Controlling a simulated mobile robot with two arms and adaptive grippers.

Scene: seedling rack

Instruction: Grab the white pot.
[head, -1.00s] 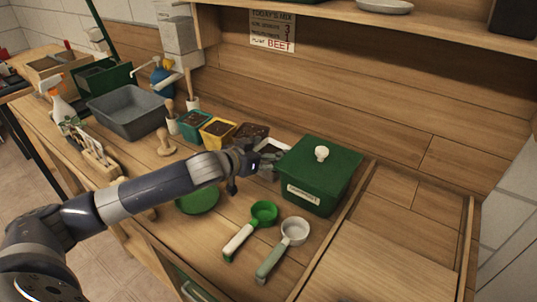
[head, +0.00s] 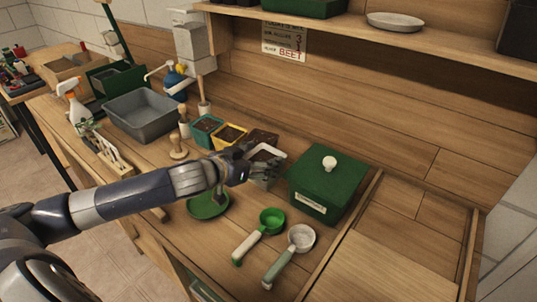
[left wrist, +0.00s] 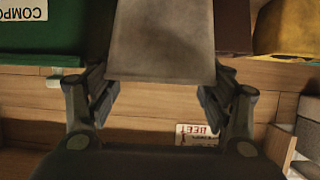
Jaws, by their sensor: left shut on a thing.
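The white pot (head: 264,181), filled with dark soil, is between the teal, yellow and dark pots and the green lidded box. My left gripper (head: 252,167) reaches it from the left and is shut on it. In the left wrist view, the pot's pale grey side (left wrist: 162,45) fills the space between the two fingers of the left gripper (left wrist: 158,92). Whether its base touches the bench is hard to tell. My right gripper is in neither view.
The green lidded box (head: 325,188) stands close to the pot's right. A teal pot (head: 206,126), a yellow pot (head: 229,131) and a dark pot (head: 262,136) stand behind. A green saucer (head: 208,207), a green scoop (head: 270,221) and a white scoop (head: 301,237) lie in front.

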